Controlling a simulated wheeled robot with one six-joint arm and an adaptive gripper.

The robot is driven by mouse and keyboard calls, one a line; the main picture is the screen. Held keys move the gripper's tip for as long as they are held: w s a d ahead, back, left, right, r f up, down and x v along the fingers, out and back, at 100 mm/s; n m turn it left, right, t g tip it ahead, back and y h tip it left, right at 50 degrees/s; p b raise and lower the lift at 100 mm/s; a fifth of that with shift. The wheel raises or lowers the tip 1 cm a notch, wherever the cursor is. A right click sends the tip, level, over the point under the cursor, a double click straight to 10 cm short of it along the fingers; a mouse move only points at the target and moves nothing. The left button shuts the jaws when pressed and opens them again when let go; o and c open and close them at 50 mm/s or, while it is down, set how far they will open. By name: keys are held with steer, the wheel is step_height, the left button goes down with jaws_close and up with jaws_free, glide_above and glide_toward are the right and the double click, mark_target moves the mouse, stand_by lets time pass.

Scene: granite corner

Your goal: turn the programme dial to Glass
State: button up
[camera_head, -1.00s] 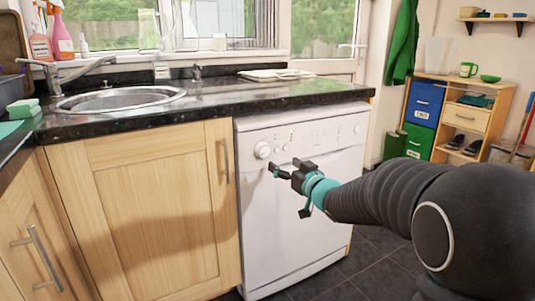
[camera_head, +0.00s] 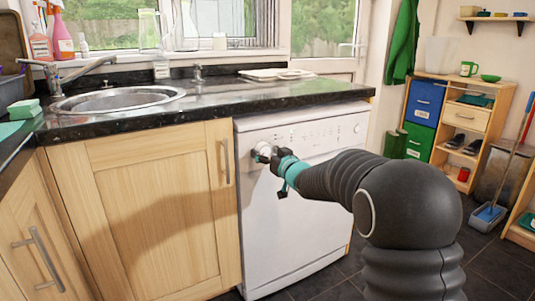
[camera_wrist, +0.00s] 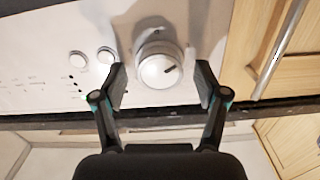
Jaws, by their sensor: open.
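The programme dial (camera_wrist: 158,68) is a round white knob with a dark pointer line on the white dishwasher's front panel. In the wrist view its line points up and to the right. In the head view the dial (camera_head: 262,149) is partly hidden by my gripper (camera_head: 268,157). My gripper (camera_wrist: 160,85) is open in the wrist view, with one finger on each side of the dial's lower part. The dial's labels, including Glass, are not readable.
Two round buttons (camera_wrist: 92,58) sit left of the dial in the wrist view. The dishwasher (camera_head: 290,220) stands under the black worktop (camera_head: 300,92), beside a wooden cupboard (camera_head: 140,215) with a metal handle. The dark tiled floor on the right is partly clear.

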steer(key=c, duration=1.2)
steer(key=shift+o, duration=0.2)
